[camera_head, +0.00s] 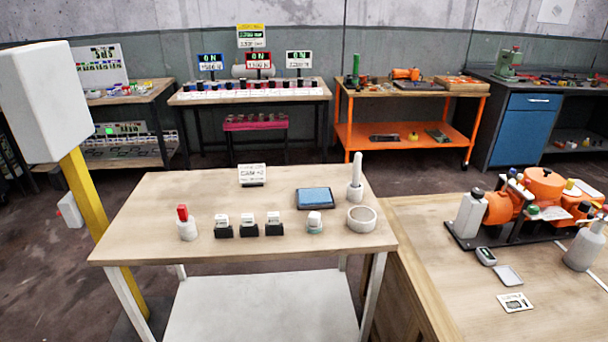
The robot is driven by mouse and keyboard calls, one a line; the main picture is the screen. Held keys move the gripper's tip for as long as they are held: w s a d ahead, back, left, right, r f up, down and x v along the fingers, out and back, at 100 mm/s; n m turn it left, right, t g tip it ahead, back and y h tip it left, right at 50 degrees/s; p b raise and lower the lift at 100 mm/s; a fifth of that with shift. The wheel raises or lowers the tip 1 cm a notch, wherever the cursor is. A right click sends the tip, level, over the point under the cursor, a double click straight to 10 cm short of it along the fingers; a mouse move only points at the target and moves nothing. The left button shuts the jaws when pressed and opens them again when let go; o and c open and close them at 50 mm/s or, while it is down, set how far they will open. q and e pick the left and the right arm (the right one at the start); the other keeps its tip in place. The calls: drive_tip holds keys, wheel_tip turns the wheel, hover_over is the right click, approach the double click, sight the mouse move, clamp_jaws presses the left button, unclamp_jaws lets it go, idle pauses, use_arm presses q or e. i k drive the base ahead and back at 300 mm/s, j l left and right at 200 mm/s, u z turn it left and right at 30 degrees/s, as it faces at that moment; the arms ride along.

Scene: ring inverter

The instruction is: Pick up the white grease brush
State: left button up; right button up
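A white upright piece with a tall thin stem (355,180) stands at the back right of the small wooden table (150,210). It looks most like the white grease brush, but I cannot tell for certain at this size. A white ring or shallow cup (361,224) sits just in front of it, and a dark-framed blue pad (314,198) lies to its left. A white piece with a teal band (314,224) stands in front of the pad. Neither my left nor my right gripper is in view.
A red-topped white bottle (187,230), several black-based white blocks (248,230) and a small sign (252,175) stand on the table. A yellow post (85,200) with a white box (45,100) is at the left. A bench with orange machinery (545,187) adjoins at right.

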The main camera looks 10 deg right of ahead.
sight(356, 170)
drive_tip(key=z, duration=0.65)
drive_tip(key=i+j+z, duration=0.6)
drive_tip(key=k+l, duration=0.05)
